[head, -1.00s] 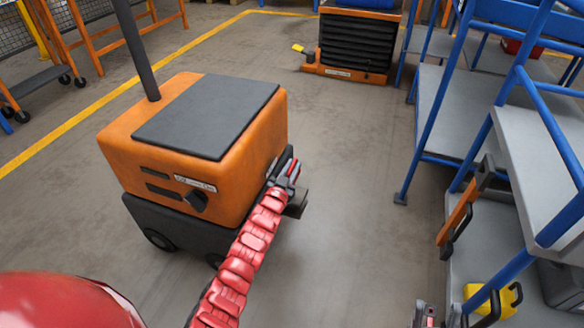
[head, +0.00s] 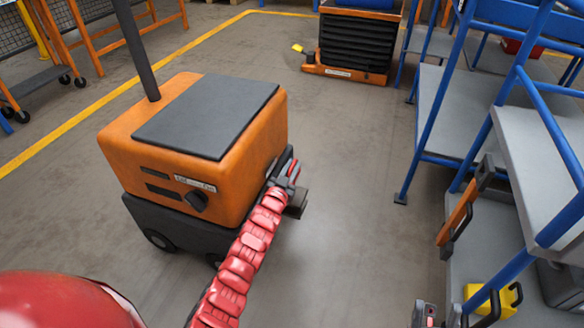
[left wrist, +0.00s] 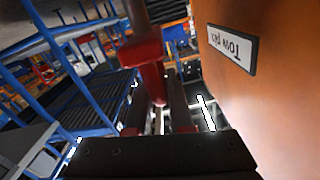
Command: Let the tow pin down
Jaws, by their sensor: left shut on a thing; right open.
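The orange tow tug (head: 190,150) with a dark top panel and dark base stands left of centre in the head view. My left gripper (head: 288,172) is at its right side. In the left wrist view a red T-shaped tow pin (left wrist: 149,62) stands close to the orange tug wall (left wrist: 258,105), which has an upside-down label (left wrist: 232,49) starting with "Tow". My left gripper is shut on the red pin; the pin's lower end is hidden. My right gripper (head: 425,314) is open, partly cut off at the bottom edge of the head view.
A blue-framed rack with grey shelves (head: 445,110) stands on the right, with a yellow case (head: 490,298) low down. An orange and black machine (head: 353,45) stands at the back. Floor between tug and rack is clear.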

